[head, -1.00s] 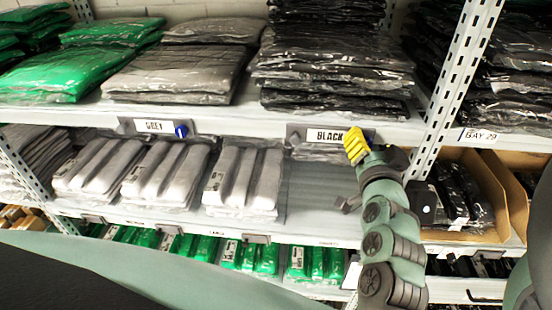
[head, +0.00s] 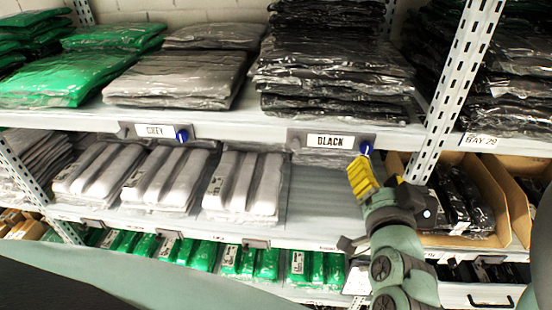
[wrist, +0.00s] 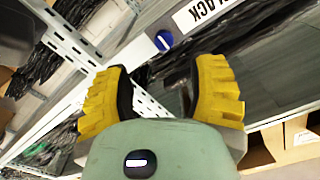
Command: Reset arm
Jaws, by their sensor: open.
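My gripper (head: 362,176) has yellow ribbed fingers and is in front of the middle shelf, just below the BLACK label (head: 330,141). In the wrist view my gripper (wrist: 163,95) has its two fingers spread apart with nothing between them. A blue round knob (head: 366,148) at the right end of the BLACK label holder sits just above the fingertips. The knob also shows beyond the fingers in the wrist view (wrist: 164,40). I cannot tell whether the fingers touch the holder.
Stacks of bagged black garments (head: 330,70) and grey garments (head: 178,78) lie on the upper shelf. White bagged packs (head: 245,182) lie on the middle shelf, with bare shelf to their right. A perforated upright post (head: 452,90) and a cardboard box (head: 490,195) stand right of my arm.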

